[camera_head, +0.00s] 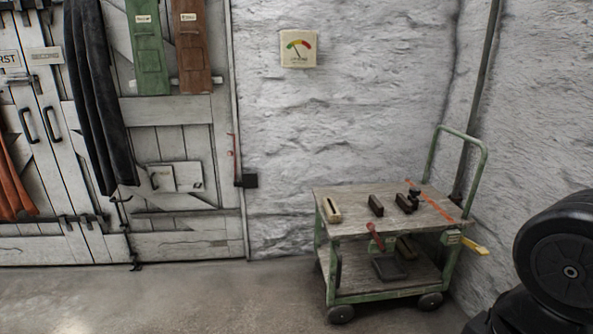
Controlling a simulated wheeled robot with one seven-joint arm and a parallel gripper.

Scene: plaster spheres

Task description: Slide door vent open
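The grey plank door (180,135) stands at the left in the head view. Low on it is what looks like the door vent (186,176), a pale rectangular panel with a dark handle near its left side and a small dark knob near its right. I cannot tell how far the vent is slid. My gripper is not in view. A black, rounded part at the right edge appears to be a link of my arm, far from the vent.
A green cart (385,285) with a wooden top carries several small blocks and tools. A dark cloth (95,100) and green (148,50) and brown (191,50) strips hang by the door. The floor before the door is clear.

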